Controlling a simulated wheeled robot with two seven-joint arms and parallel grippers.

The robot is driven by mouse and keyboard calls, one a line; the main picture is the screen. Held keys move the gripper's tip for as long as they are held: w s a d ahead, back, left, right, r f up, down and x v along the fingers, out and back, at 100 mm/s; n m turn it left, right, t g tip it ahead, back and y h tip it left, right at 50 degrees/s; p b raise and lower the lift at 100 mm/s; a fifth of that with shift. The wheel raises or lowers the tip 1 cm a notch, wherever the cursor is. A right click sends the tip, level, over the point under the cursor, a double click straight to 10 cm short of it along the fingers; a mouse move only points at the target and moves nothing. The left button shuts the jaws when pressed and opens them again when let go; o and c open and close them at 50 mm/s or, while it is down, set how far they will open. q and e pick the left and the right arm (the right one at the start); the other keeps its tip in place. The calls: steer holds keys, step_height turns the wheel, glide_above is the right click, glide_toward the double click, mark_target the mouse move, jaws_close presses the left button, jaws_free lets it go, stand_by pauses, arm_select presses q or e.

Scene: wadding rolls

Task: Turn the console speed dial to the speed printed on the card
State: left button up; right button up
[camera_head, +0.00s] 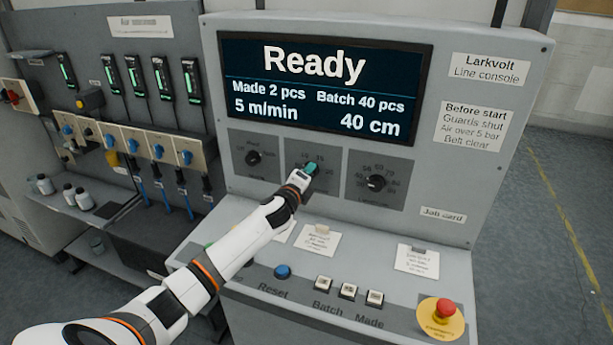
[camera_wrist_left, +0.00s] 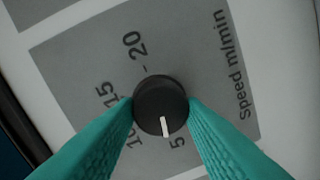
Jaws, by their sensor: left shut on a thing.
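The black speed dial (camera_wrist_left: 158,97) sits on a grey plate (camera_wrist_left: 75,60) printed "Speed m/min" with 5, 10, 15 and 20. Its white mark points at about the 5. My left gripper (camera_head: 308,171) has its teal fingers closed on opposite sides of the dial and largely hides it in the head view. The console screen (camera_head: 322,88) reads "Ready", 5 m/min and 40 cm. One paper card (camera_head: 417,260) lies below the "Job card" label (camera_head: 443,215); another card (camera_head: 318,241) lies to its left. Their small print is not clearly legible. My right gripper is not in view.
A mode dial (camera_head: 253,158) is left of the speed dial and a length dial (camera_head: 376,182) is right. A valve panel (camera_head: 130,140) stands left.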

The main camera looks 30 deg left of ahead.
arm_select(q)
steer(key=shift+f+n, duration=0.1)
steer(key=shift+n, duration=1)
steer(key=o, duration=1)
steer(key=shift+b+v, duration=1.05)
steer(key=shift+v, duration=4.95)
steer(key=shift+a+f, duration=0.1)
